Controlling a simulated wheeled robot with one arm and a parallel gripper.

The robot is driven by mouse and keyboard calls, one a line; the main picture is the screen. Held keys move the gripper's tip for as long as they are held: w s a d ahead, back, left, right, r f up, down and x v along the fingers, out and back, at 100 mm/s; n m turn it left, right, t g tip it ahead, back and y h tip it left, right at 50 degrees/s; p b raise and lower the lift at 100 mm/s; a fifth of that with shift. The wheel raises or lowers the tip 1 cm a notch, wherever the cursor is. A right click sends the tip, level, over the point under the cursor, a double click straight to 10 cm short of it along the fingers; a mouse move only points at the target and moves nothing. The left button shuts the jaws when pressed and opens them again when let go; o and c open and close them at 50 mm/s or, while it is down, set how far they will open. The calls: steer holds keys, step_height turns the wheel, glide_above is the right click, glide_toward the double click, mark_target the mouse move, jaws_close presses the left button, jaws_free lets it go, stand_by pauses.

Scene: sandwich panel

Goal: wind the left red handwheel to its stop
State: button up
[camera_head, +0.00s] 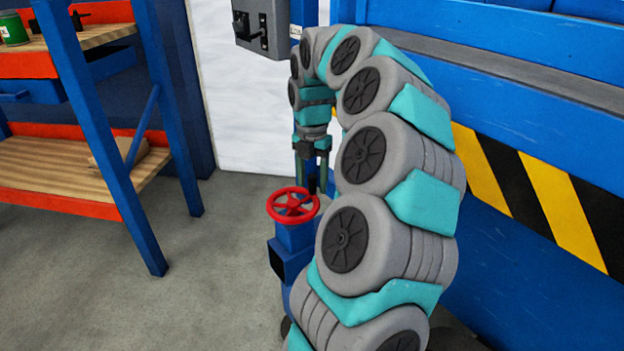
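A red handwheel (292,206) lies roughly flat on top of a blue valve body (293,238), left of my arm. Its rim and spokes show, with its right edge close to my arm. My gripper (312,186) hangs pointing down, just above and behind the right far side of the wheel in the picture. Its two fingers stand apart with a gap between them, and a dark piece shows in that gap. I cannot tell whether a finger touches the rim. Only one handwheel shows; my arm hides what is behind it.
A blue and orange shelf rack (100,140) with wooden boards stands at the left. A grey switch box (262,28) hangs at the top. A blue structure with a yellow-black striped panel (555,205) is at the right. The grey floor (215,270) left of the wheel is clear.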

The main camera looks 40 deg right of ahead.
jaws_close()
steer(key=shift+s, duration=0.15)
stand_by(0.5)
